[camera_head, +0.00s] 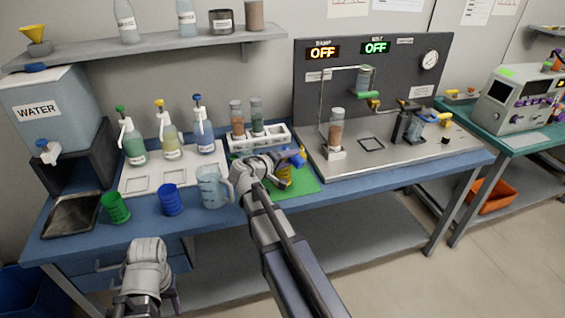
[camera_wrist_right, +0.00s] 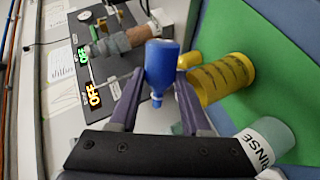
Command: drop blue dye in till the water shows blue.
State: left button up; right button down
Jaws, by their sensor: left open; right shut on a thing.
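My right gripper (camera_head: 287,164) is shut on a small blue dropper bottle (camera_head: 297,158) above the green mat. In the right wrist view the blue dropper bottle (camera_wrist_right: 162,68) is between the fingers, its narrow tip showing. A yellow cup (camera_wrist_right: 222,80) is close to the right gripper.
A blue cup (camera_head: 170,200) and a green cup (camera_head: 116,208) stand left of the beaker. A tube rack (camera_head: 272,138) and a metal rig (camera_head: 400,158) are farther back.

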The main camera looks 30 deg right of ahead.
jog(key=shift+f+n+g, duration=0.4)
jog(key=shift+n+g, duration=0.1)
jog(key=shift+n, duration=0.3)
dwell(2.5)
